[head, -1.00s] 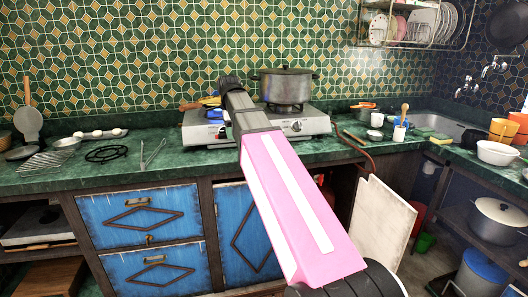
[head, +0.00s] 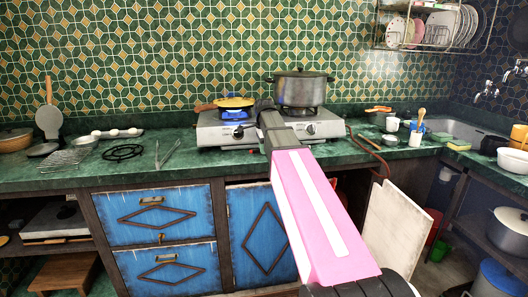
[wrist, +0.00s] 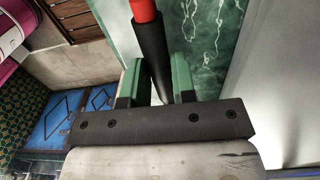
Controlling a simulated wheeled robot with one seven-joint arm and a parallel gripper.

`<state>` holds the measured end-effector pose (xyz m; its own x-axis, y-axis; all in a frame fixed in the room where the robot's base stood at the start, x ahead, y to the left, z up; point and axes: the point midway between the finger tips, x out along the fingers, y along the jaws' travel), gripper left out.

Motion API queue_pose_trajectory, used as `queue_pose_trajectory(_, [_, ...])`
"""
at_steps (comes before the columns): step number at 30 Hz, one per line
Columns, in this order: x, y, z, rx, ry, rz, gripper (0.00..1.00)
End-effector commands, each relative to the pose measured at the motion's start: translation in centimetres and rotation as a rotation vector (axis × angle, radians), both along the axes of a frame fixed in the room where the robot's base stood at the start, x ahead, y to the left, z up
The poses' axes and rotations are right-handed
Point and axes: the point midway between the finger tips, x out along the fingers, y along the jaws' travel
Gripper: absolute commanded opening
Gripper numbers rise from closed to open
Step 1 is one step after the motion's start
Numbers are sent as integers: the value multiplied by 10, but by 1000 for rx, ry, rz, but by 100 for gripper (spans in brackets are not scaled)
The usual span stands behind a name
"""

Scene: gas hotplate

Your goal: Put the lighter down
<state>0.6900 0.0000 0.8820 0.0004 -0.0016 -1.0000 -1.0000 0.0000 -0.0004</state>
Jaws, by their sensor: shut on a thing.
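My gripper (wrist: 158,78) is shut on the lighter (wrist: 153,50), a black rod with a red end, between its green finger pads. The lighter is held over green marble countertop in the wrist view; its gap from the surface is hard to judge. In the head view my arm reaches to the front middle of the gas hotplate (head: 318,130) and hides the lighter and the fingers.
A yellow pan (head: 234,102) sits on the left burner with blue flame-like glow below. A grey pot (head: 302,88) stands on the right burner. Tongs (head: 168,153) and a black trivet (head: 122,152) lie left. A pale board (head: 394,230) leans at the cabinet.

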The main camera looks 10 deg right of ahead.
Motion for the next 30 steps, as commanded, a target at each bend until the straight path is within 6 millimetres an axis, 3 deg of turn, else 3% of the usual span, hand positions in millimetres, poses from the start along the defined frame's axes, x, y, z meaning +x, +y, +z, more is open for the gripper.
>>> queue_pose_trajectory(3, [-1,0,-12,0,1,0,0])
queue_pose_trajectory(14, [0,0,-15,0,0,0,0])
queue_pose_trajectory(15, [0,0,-16,0,0,0,28])
queue_pose_trajectory(17, [0,0,-15,0,0,0,48])
queue_pose_trajectory(30, [0,0,-7,0,0,0,50])
